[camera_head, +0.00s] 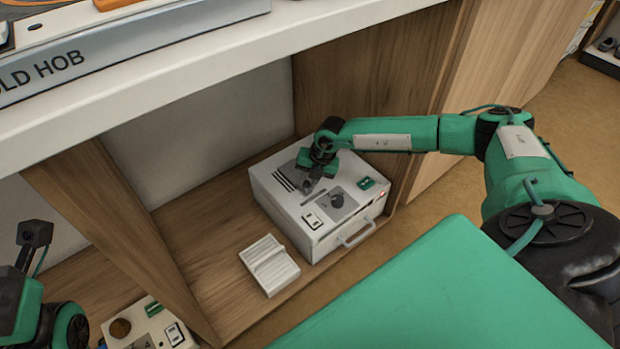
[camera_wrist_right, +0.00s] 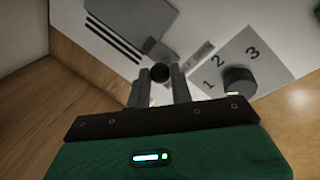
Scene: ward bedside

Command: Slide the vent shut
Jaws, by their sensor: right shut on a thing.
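The vent is a set of dark parallel slots (camera_wrist_right: 118,38) in the top of a white box-shaped unit (camera_head: 283,212). A grey slide plate (camera_wrist_right: 148,22) lies beside the slots, which are still visible in the wrist view. My right gripper (camera_wrist_right: 160,80) reaches down over the unit's top and is shut on a small dark round knob (camera_wrist_right: 160,72).
A dial (camera_head: 337,201) numbered 1 to 3 sits beside the gripper. The unit has a front handle (camera_head: 357,236) and stands in a wooden bay under a white shelf (camera_head: 200,62). Another device (camera_head: 150,328) is at lower left.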

